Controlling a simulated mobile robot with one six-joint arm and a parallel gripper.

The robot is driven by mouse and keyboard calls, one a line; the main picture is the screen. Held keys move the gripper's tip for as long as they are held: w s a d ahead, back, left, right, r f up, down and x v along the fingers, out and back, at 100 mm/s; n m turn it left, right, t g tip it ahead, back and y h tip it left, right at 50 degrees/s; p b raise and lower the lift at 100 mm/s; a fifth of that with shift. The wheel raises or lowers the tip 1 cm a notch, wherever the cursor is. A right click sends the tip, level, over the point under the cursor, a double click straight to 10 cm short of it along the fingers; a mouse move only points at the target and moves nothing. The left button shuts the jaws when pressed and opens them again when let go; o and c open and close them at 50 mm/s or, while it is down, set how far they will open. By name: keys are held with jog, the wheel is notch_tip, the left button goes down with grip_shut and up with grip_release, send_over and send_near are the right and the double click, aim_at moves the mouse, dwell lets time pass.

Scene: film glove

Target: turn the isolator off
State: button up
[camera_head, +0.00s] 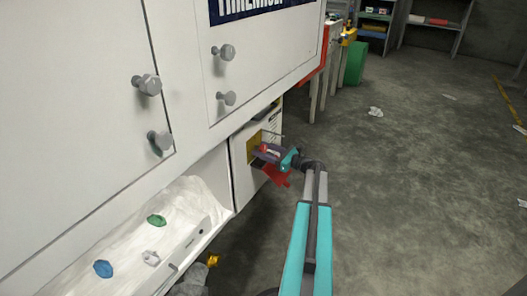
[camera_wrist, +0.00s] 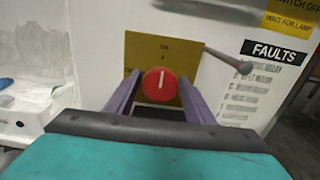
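The isolator is a round red knob (camera_wrist: 159,86) on a yellow plate (camera_wrist: 139,54). Its white line stands upright, towards small lettering at the plate's top that seems to read "ON". My gripper (camera_wrist: 157,77) is open, with one purple finger on each side of the knob. Small gaps seem to show between fingers and knob; I cannot tell if either touches. In the head view my gripper (camera_head: 265,152) is in front of the yellow plate (camera_head: 253,146) on the white cabinet's end, and hides part of it.
A grey lever-like rod (camera_wrist: 230,60) sticks out right of the plate, close to the right finger. A "FAULTS" label (camera_wrist: 276,52) is farther right. A red piece (camera_head: 277,175) shows below my gripper. An open white tray (camera_head: 190,258) lies left; open floor (camera_head: 420,180) is right.

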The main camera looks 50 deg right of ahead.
jog(key=shift+d, duration=0.1)
jog(key=c, duration=0.7)
jog(key=shift+n, duration=0.4)
jog(key=shift+n+p, duration=0.75)
jog(key=shift+n, duration=0.45)
jog(key=n, duration=0.4)
jog(key=n+b, duration=0.1)
jog(key=n, duration=0.4)
jog(key=n+b, duration=0.1)
jog(key=n, duration=0.2)
jog(key=shift+n+b, duration=0.3)
jog(key=shift+n, duration=0.1)
jog(key=shift+d+r+n+b, duration=0.1)
jog(key=shift+n+b, duration=0.35)
jog(key=shift+n, duration=0.55)
